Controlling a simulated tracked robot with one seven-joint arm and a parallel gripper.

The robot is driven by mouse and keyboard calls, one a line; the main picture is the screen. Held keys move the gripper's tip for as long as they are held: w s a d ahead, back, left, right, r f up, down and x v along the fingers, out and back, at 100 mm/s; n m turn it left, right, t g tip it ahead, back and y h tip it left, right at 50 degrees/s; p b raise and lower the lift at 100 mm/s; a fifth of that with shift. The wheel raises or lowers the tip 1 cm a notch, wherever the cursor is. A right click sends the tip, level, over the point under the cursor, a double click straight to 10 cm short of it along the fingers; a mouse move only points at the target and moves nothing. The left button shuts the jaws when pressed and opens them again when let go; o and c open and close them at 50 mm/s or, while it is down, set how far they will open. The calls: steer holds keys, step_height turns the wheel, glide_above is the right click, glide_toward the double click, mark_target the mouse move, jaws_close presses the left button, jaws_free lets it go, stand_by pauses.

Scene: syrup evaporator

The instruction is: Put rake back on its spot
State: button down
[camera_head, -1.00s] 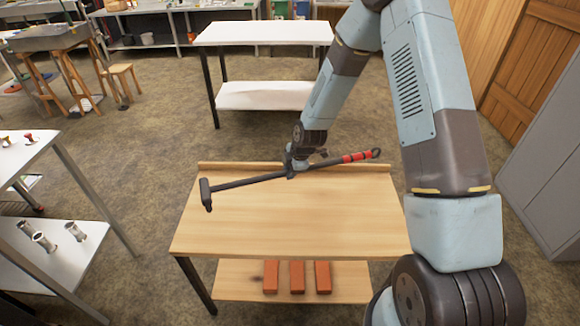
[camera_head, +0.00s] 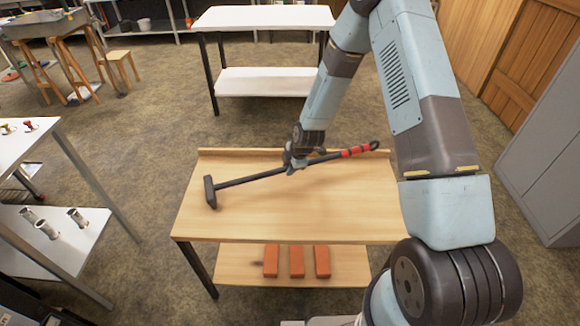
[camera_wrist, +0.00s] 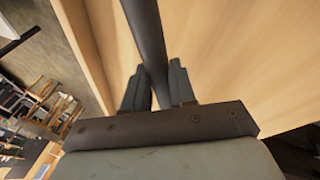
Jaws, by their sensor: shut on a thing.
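The rake (camera_head: 248,178) is a long dark tool with a short crosswise head at its left end and red bands near a loop at its right end. My gripper (camera_head: 296,163) is shut on the middle of its handle, over the wooden table (camera_head: 290,215). In the wrist view the dark handle (camera_wrist: 148,40) runs between the two fingers (camera_wrist: 158,88). The rake slants from lower left to upper right. I cannot tell whether its head touches the tabletop. No marked spot for the rake can be made out.
Several orange bricks (camera_head: 296,261) lie on the table's lower shelf. A white table (camera_head: 265,18) stands behind. A white shelf unit (camera_head: 85,250) with metal cylinders is at the left, and a grey cabinet (camera_head: 550,150) at the right. The tabletop around the rake is clear.

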steer(key=shift+s+d+f, duration=0.1)
steer(key=shift+s+f, duration=0.2)
steer(key=shift+f, duration=0.1)
steer(key=c, duration=1.4)
jaws_free()
steer(key=shift+o, duration=1.1)
steer(key=shift+w+f, duration=0.15)
steer(key=shift+f, duration=0.05)
steer(key=o, duration=0.3)
steer(key=shift+r, duration=0.15)
steer(key=shift+o, duration=0.6)
steer(key=o, duration=0.8)
steer(key=shift+w, duration=0.1)
steer(key=shift+c, duration=0.2)
steer(key=shift+r, duration=0.1)
steer(key=v, duration=1.2)
steer(key=shift+w+r, duration=0.25)
steer(key=shift+r, duration=0.3)
